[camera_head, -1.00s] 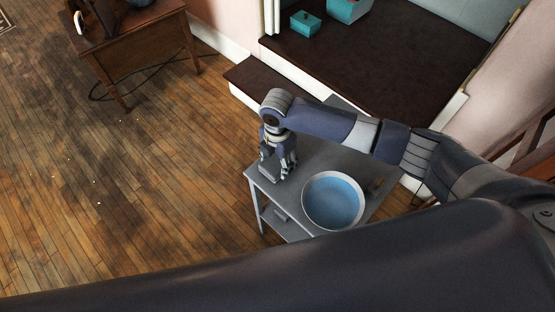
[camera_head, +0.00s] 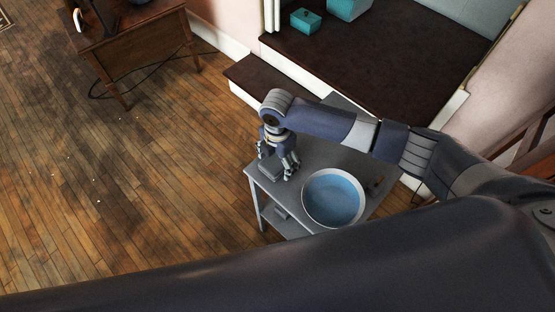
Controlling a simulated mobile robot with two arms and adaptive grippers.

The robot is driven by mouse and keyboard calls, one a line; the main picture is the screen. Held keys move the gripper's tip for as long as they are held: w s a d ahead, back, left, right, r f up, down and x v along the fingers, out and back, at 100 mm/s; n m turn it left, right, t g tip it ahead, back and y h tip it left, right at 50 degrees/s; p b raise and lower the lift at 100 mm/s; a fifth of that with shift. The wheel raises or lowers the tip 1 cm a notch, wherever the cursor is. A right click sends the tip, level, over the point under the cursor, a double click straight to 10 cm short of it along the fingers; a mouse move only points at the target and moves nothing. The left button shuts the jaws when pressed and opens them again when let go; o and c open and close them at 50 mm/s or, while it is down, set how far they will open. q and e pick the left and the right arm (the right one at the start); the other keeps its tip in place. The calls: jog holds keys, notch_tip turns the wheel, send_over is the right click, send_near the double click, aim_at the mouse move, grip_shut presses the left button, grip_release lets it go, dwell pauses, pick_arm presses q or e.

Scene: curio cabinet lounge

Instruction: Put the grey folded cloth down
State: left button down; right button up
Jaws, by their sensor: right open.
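The grey folded cloth (camera_head: 271,171) lies on the left part of the grey side table's top (camera_head: 312,158), near its left corner. My right gripper (camera_head: 278,168) points down over the cloth, with its fingers spread open on either side of it. I cannot tell whether a finger still touches the cloth. My left gripper is not in view; a large dark link of mine fills the bottom of the view.
A white-rimmed blue basin (camera_head: 333,197) stands on the table, right of the cloth. A small brown item (camera_head: 376,184) lies near the table's right edge. A dark step (camera_head: 262,82) is behind the table. Wooden floor (camera_head: 130,200) is open on the left.

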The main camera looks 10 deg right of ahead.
aim_at(277, 160)
notch_tip(277, 160, up, 11)
jog(key=b, duration=0.1)
jog(key=shift+f, duration=0.15)
dwell(0.5)
